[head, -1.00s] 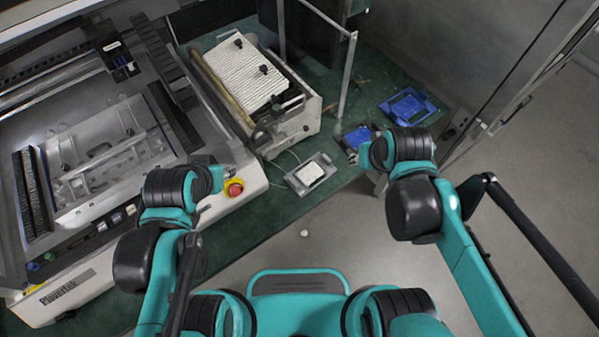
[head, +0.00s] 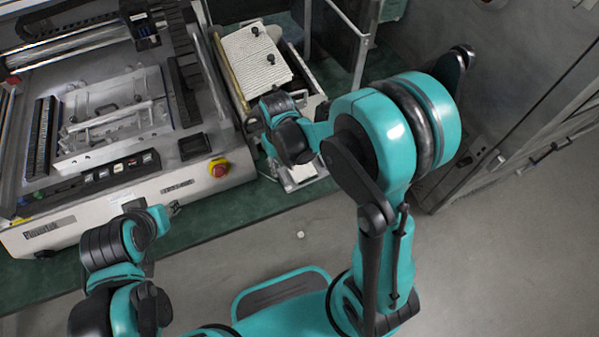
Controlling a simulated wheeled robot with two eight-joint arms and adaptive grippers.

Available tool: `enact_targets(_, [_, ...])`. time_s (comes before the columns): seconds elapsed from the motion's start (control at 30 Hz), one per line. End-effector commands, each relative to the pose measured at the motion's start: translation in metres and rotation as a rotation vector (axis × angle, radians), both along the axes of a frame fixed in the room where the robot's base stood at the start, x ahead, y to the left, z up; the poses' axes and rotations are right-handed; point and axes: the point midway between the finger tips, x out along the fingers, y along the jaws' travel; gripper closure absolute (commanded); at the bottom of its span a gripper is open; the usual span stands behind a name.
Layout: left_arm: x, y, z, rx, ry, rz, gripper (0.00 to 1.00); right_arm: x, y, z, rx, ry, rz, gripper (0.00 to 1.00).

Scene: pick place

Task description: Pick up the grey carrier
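The grey carrier (head: 301,174), a small flat frame with a pale middle, lies on the green bench top in front of the white box. My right gripper (head: 270,150) is at the left end of that arm, close to the carrier's upper left. It is mostly hidden by its own wrist, so I cannot tell whether its fingers are open or touch anything. My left gripper (head: 173,209) is small in view, in front of the machine and well left of the carrier. Its finger opening is too small to read.
The large machine (head: 120,195) with a red stop button (head: 219,169) fills the left. The white box with a ribbed top (head: 255,58) stands behind the carrier. A metal post (head: 361,60) rises behind my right arm. Grey floor (head: 300,255) lies in front of the bench.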

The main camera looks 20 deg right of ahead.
Motion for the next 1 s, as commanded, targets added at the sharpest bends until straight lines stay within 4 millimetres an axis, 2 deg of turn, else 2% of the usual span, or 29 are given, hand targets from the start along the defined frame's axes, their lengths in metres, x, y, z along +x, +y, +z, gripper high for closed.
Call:
enact_targets(0.4, [0.000,0.000,-0.031,0.000,0.000,0.000,0.61,0.004,0.001,-0.054,0.000,-0.002,0.000,0.64])
enact_targets(0.63, [0.000,0.000,-0.029,0.000,0.000,0.000,0.61,0.003,0.001,-0.055,0.000,-0.002,0.000,0.64])
enact_targets(0.67, [0.000,0.000,-0.029,0.000,0.000,0.000,0.61,0.003,0.001,-0.055,0.000,-0.002,0.000,0.69])
enact_targets(0.77, [0.000,0.000,-0.029,0.000,0.000,0.000,0.61,0.003,0.001,-0.055,0.000,-0.002,0.000,0.95])
enact_targets(0.8, [0.000,0.000,-0.029,0.000,0.000,0.000,0.61,0.003,0.001,-0.055,0.000,-0.002,0.000,1.00])
enact_targets(1.0, [0.000,0.000,-0.029,0.000,0.000,0.000,0.61,0.003,0.001,-0.054,0.000,-0.002,0.000,1.00])
